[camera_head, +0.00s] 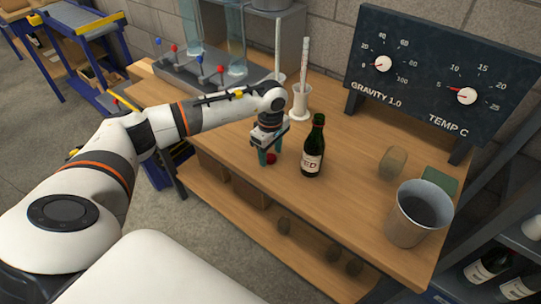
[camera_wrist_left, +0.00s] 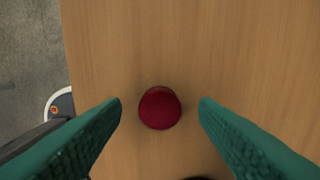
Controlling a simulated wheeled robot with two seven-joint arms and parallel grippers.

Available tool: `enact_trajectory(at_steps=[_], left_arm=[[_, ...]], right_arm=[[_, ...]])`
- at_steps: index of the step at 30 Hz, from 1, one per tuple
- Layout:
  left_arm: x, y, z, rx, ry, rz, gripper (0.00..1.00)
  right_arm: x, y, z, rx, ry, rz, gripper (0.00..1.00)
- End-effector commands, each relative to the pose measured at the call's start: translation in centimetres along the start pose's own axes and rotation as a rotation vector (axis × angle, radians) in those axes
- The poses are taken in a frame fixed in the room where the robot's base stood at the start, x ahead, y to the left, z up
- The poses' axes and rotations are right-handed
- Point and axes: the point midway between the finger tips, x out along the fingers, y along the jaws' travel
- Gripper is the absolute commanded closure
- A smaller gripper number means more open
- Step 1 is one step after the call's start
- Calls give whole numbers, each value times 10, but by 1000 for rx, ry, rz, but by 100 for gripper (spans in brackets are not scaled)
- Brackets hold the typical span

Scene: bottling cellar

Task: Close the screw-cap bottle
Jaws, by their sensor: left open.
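The dark green bottle (camera_head: 313,148) stands upright on the wooden table, with a pale label on its front. Its mouth is too small to tell whether a cap is on it. A red cap (camera_head: 271,158) lies on the table to the left of the bottle; it also shows in the left wrist view (camera_wrist_left: 160,108) as a round dark red disc. My left gripper (camera_head: 269,157), with green fingers, points down over the cap. Its fingers are open, one on each side of the cap, with gaps between. My right gripper is not in view.
A metal bucket (camera_head: 416,216) stands at the table's right end, near a cork-coloured cylinder (camera_head: 393,163) and a green pad (camera_head: 439,181). A gauge board (camera_head: 440,80) stands at the back. A white cylinder stand (camera_head: 300,102) is behind the bottle.

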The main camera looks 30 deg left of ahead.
Motion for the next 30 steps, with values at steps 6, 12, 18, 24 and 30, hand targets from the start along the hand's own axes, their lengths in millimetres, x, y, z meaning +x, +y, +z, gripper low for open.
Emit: enact_trajectory(at_steps=[6,12,18,24,30], left_arm=[[6,0,0,1,-1,-1,45],[6,0,0,1,-1,-1,45],[6,0,0,1,-1,-1,76],[6,0,0,1,-1,-1,93],[5,0,0,1,-1,-1,93]], right_arm=[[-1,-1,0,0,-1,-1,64],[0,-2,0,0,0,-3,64],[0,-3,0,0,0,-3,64],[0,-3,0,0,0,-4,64],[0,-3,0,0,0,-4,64]])
